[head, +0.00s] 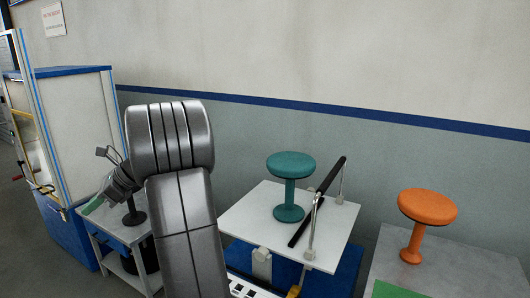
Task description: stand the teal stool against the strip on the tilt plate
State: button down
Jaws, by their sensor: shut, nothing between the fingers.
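The teal stool (288,187) stands upright on the white tilt plate (250,232). Its round base is just left of the black strip (299,235) that lies across the plate. A narrow gap seems to show between base and strip, but I cannot be sure about contact at the far side. My gripper (104,196) is far to the left of the plate, small in view, above the left bench. It is shut and empty. My arm's large grey links fill the middle left and hide part of the scene behind them.
An orange stool (421,220) stands on a grey table (450,265) at right. A green patch (393,290) lies at its front. A cabinet (77,120) and small bench (120,235) are left.

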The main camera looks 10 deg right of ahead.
aim_at(290, 167)
jog(key=i+l+z, duration=0.1)
jog(key=z, duration=1.6)
jog(key=i+j+z, duration=0.2)
jog(key=i+j, duration=0.15)
jog(key=i, duration=0.1)
